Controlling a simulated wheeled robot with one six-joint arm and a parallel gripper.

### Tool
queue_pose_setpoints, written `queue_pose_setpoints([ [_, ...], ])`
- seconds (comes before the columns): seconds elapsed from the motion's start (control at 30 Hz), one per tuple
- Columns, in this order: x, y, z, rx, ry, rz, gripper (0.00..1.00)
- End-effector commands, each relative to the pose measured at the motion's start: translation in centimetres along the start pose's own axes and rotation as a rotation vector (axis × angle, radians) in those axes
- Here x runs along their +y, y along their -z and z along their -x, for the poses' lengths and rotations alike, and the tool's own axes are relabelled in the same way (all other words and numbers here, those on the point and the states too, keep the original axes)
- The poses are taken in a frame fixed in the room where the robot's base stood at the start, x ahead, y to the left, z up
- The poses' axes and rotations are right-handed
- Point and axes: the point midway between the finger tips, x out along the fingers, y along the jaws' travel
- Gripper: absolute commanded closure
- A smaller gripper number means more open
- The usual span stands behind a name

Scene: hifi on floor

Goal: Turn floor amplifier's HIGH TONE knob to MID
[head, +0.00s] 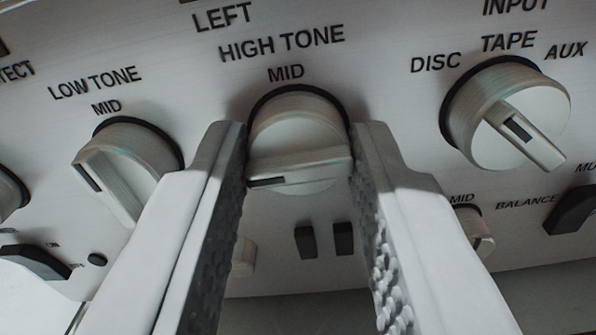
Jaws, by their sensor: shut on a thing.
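The HIGH TONE knob (300,130) is a round silver knob on the amplifier's pale front panel (385,105). Its raised grip bar lies nearly level, with the black pointer mark at the bar's left end. The MID label (286,73) is printed just above the knob, under the words HIGH TONE, so the mark points left and away from MID. My gripper (298,142) is shut on the knob, one finger at its left side and one at its right. The fingers hide parts of the panel below.
The LOW TONE knob (130,160) is close on the left and the input selector knob (515,115) on the right. A small balance knob (478,232) sits partly behind my right finger. Two dark slots (325,240) lie below, and black levers stand at both sides.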

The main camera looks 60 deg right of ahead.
Motion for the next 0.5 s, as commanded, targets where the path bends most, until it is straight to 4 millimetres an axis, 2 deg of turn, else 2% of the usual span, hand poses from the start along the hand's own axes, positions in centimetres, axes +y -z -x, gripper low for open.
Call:
queue_pose_setpoints([
  [0.27,0.05,-0.03,0.03,0.000,0.000,-0.172,0.94],
  [0.5,0.08,-0.04,0.04,0.000,0.000,-0.395,0.94],
])
